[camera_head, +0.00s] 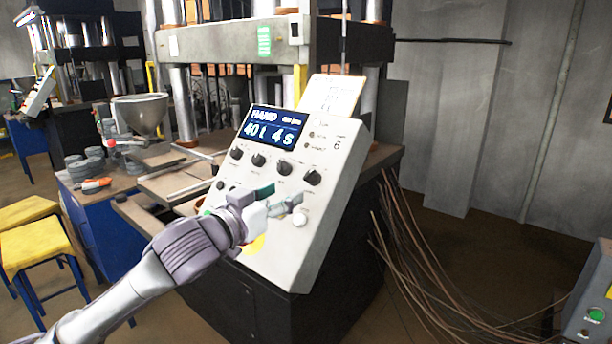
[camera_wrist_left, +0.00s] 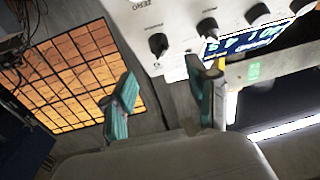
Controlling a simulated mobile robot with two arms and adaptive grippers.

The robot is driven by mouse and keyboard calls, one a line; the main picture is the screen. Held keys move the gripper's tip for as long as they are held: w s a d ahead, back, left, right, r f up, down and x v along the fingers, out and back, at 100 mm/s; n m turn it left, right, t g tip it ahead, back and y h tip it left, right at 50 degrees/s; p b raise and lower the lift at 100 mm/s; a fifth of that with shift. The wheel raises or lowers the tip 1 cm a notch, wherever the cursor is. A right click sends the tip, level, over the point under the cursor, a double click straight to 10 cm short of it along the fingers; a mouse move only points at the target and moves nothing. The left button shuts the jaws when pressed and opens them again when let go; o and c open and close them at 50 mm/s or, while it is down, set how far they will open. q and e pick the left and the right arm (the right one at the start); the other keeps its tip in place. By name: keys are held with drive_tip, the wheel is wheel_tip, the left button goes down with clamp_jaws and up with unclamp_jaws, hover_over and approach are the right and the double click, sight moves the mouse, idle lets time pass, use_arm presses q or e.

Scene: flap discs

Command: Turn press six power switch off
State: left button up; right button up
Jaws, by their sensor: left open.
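The press control panel (camera_head: 322,210) is a tilted white box with the number 6 at its upper right. Its lit display (camera_head: 272,128) reads "HAND", "40t" and "4s". Below it is a row of several black knobs (camera_head: 284,168). A white round button (camera_head: 299,219) sits lower right, and a small dark control (camera_head: 220,185) lower left. Which control is the power switch I cannot tell; labels are too small. My left gripper (camera_head: 281,196) is open and empty in front of the lower panel, hiding part of it. In the wrist view its fingers (camera_wrist_left: 163,98) show below a knob (camera_wrist_left: 158,42).
Cables (camera_head: 410,250) hang beside the press at right. A grey box with a green button (camera_head: 596,314) stands at lower right. A blue bench (camera_head: 95,215), a metal funnel (camera_head: 140,114) and yellow stools (camera_head: 35,245) are at left.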

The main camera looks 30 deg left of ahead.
sight(308, 178)
use_arm(q)
drive_tip(key=w+p, duration=0.3)
drive_tip(key=w, duration=0.5)
drive_tip(key=shift+w+a+r, duration=0.1)
drive_tip(key=shift+w, duration=0.4)
clamp_jaws()
